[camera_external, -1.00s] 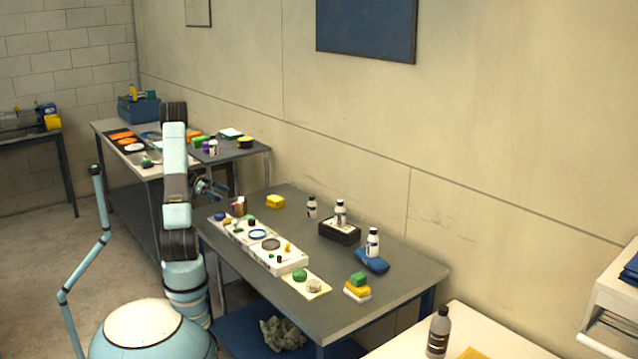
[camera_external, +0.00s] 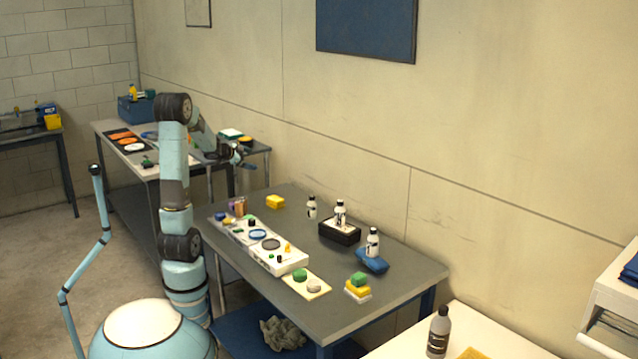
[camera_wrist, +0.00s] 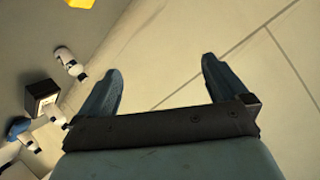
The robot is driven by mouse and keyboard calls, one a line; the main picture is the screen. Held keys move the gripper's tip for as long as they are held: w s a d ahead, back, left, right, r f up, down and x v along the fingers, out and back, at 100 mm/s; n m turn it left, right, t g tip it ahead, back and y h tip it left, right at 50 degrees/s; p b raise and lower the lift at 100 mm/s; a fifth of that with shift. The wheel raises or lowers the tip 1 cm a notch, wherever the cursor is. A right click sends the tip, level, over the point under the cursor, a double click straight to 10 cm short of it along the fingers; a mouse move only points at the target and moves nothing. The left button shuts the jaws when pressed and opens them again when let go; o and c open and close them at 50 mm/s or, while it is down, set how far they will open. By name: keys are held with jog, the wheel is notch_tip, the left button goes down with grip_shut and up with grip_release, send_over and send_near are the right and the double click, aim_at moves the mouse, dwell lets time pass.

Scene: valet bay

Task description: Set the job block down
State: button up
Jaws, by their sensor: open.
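A long white block (camera_external: 278,262) with round inserts and small coloured pieces lies along the near side of the grey table (camera_external: 400,270). It looks like the job block, though no label is readable. It rests flat on the tabletop, apart from my gripper. My gripper (camera_external: 246,158) is raised above the far left end of the table. In the wrist view my gripper (camera_wrist: 162,75) has its two fingers spread wide, with nothing between them but the wall behind. The block does not show in the wrist view.
A cream board (camera_external: 312,289) with a green piece sits at the block's right end. A yellow sponge (camera_external: 275,201), a black tray (camera_external: 338,232) with a bottle, a blue cloth (camera_external: 371,262) and stacked sponges (camera_external: 358,289) stand around. The table's middle is clear. The wall (camera_external: 330,130) is behind.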

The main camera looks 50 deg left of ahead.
jog(key=s+d+r+n+g+y, duration=0.1)
jog(key=s+d+r+n+y, duration=0.1)
jog(key=s+d+r+n, duration=0.3)
jog(key=s+d+r+g+y, duration=0.1)
jog(key=s+d+r+y, duration=0.15)
jog(key=d, duration=0.45)
jog(key=s+d+f+g+h, duration=0.2)
jog(key=s+d, duration=0.7)
jog(key=d, duration=0.1)
jog(key=s+d+f+n+g+h, duration=0.1)
jog(key=s+d+f+g+h, duration=0.1)
jog(key=s+d, duration=0.7)
jog(key=shift+s+d+f+n+g+h, duration=0.2)
jog(key=shift+s+d+n+g+h, duration=0.1)
jog(key=shift+d+g+h, duration=0.25)
jog(key=shift+a, duration=0.2)
